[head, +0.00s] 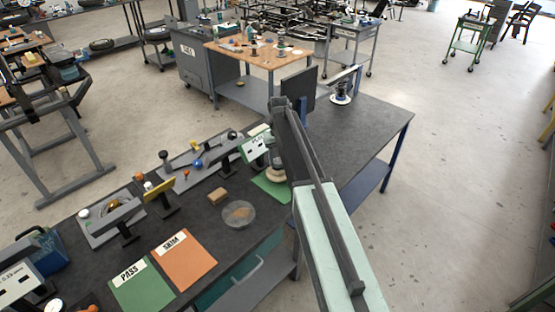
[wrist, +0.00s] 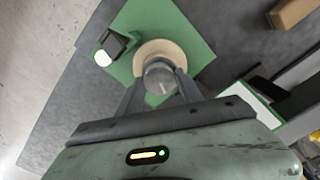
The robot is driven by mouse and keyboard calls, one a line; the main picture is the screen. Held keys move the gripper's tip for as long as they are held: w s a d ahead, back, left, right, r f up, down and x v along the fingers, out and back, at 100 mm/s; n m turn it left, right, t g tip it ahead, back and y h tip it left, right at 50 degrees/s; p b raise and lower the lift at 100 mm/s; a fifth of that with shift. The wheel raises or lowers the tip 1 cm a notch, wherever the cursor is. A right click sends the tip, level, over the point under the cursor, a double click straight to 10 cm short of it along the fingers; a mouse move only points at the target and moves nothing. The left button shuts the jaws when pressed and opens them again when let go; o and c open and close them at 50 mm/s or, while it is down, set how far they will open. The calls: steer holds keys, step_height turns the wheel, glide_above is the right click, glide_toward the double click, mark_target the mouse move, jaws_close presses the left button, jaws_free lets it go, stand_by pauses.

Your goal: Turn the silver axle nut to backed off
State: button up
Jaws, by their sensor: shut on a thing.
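The silver axle nut (wrist: 159,74) shows in the wrist view as a round grey cap with a pale mark on its top. It sits over a round tan base (wrist: 146,50) on a green mat (wrist: 188,22). My gripper (wrist: 158,86) has one finger on each side of the nut and is shut on it. In the head view, the tan base (head: 275,173) and green mat (head: 277,190) show beside my arm. The nut cannot be made out there, and my arm hides part of that spot.
A white-and-green sign (head: 254,146) stands close by. The bench right of my arm (head: 365,135) is mostly clear.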

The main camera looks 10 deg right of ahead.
mark_target(279, 161)
steer(key=shift+s+n, duration=0.15)
steer(key=shift+n, duration=2.05)
steer(key=o, duration=1.4)
step_height(279, 161, up, 8)
steer(key=p, duration=0.8)
steer(key=shift+f, duration=0.1)
